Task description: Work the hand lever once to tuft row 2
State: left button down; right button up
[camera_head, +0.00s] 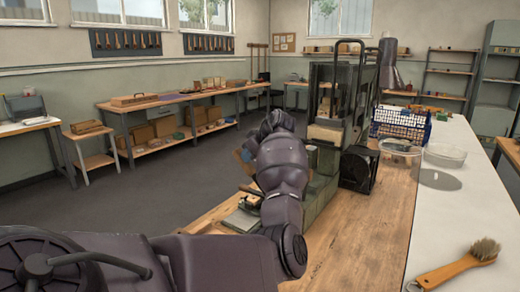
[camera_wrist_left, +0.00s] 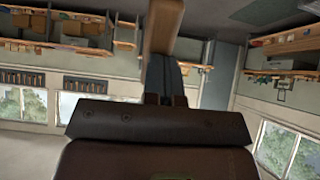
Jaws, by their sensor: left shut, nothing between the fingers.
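The tufting machine (camera_head: 325,185) stands on the wooden bench, with a green base and a tall dark frame (camera_head: 368,90). My left arm rises in front of it and hides part of its near side. My left gripper (camera_head: 272,122) is up beside the machine's left side, small and dark, shut and empty. Its fingers also show in the left wrist view (camera_wrist_left: 165,98). I cannot make out the hand lever for certain; my arm may cover it. A small block sits on a pale plate (camera_head: 243,220) at the machine's front left. My right gripper is out of view.
A blue crate (camera_head: 402,125), a clear tub (camera_head: 398,158) and a clear dish (camera_head: 444,155) stand right of the machine. A wooden-handled brush (camera_head: 455,268) lies on the white counter (camera_head: 435,225). The bench's front right (camera_head: 370,250) is clear.

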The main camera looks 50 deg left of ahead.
aim_at(240, 164)
pick_arm(q)
jog(key=shift+h, duration=0.4)
jog(key=x, duration=0.4)
jog(key=shift+s+a, duration=0.1)
jog(key=shift+a, duration=0.15)
jog(key=shift+a+f, duration=0.1)
jog(key=shift+f, duration=0.1)
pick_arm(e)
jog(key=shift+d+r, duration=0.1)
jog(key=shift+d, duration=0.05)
